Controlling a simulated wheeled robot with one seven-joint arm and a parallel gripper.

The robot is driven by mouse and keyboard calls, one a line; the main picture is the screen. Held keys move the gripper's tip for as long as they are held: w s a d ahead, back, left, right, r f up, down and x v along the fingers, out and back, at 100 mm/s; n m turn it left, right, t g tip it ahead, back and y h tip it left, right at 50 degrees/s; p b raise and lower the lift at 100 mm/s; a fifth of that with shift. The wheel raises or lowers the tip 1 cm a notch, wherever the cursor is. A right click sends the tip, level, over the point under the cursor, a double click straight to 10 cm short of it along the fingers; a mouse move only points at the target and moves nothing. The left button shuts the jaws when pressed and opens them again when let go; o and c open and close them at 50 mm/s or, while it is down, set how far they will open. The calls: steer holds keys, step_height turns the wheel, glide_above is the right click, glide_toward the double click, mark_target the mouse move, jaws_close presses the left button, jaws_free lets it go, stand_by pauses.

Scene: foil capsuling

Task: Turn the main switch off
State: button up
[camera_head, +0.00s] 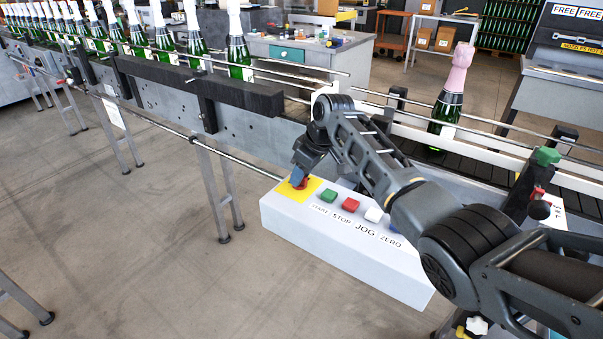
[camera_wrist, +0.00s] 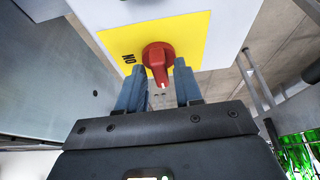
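The main switch is a red rotary knob (camera_wrist: 158,56) on a yellow plate (camera_wrist: 121,42). In the wrist view, its handle and white mark point down toward my gripper (camera_wrist: 161,72). An "ON" label (camera_wrist: 128,57) is left of the knob; no other position label shows. My gripper is open, with one blue-grey finger on each side of the handle's end and small gaps seeming to remain; contact is unclear. In the head view, my gripper (camera_head: 299,180) is at the red knob (camera_head: 303,183) and partly covers it and the yellow plate (camera_head: 285,190).
The light grey control box (camera_head: 330,245) also carries green (camera_head: 328,195), red (camera_head: 350,204) and white (camera_head: 374,214) buttons, labelled below. Behind it runs a conveyor with green bottles (camera_head: 237,55); one has a pink foil (camera_head: 459,70). My arm passes over the box's right side.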

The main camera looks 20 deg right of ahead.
steer(key=shift+o, duration=0.5)
steer(key=shift+r, duration=0.1)
steer(key=v, duration=0.7)
steer(key=shift+r, duration=0.3)
steer(key=shift+s+d, duration=0.15)
